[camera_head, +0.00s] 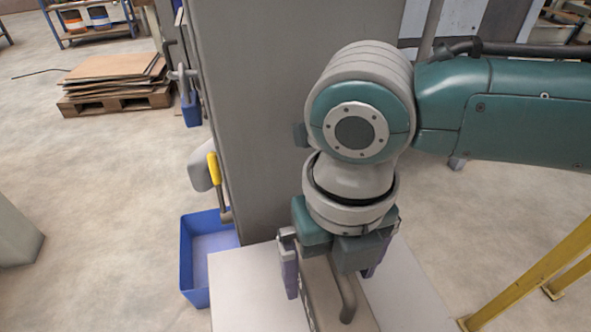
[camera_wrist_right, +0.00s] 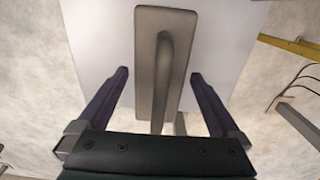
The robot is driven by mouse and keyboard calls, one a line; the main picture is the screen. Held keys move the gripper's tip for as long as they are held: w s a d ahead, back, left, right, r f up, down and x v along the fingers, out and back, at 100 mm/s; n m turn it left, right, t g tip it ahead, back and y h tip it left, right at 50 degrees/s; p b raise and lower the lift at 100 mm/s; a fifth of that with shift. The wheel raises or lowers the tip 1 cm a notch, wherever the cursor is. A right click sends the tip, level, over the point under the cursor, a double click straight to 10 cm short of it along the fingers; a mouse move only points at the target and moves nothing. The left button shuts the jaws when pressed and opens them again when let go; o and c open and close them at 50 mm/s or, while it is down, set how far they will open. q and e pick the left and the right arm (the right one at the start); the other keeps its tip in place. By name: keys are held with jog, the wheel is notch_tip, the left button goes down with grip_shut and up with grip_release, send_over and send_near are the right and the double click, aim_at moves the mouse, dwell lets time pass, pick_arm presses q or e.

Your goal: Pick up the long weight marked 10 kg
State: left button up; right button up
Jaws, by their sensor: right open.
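The long weight (camera_head: 320,297) is a grey-brown bar with a raised, bent handle (camera_head: 346,297) on top. It rests on a pale surface (camera_head: 250,285) below my right gripper. No 10 kg mark is readable on it. In the right wrist view the weight (camera_wrist_right: 146,62) lies lengthwise, with its handle (camera_wrist_right: 165,75) running along its middle. My right gripper (camera_head: 330,284) points down over the weight, open and empty. Its purple fingers stand on either side of the bar and handle, with gaps in the wrist view (camera_wrist_right: 160,75). The gripper partly hides the weight in the head view. My left gripper is out of view.
A tall grey cabinet (camera_head: 262,120) stands right behind the pale surface. A blue bin (camera_head: 193,265) is on the floor to the left, below a yellow-handled lever (camera_head: 214,170). A yellow rail (camera_head: 535,272) is at the right. A pallet with flat sheets (camera_head: 115,75) lies farther back.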

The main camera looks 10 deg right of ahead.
jog(key=shift+f, duration=0.6)
grip_shut()
dwell(0.4)
jog(key=shift+r, duration=0.15)
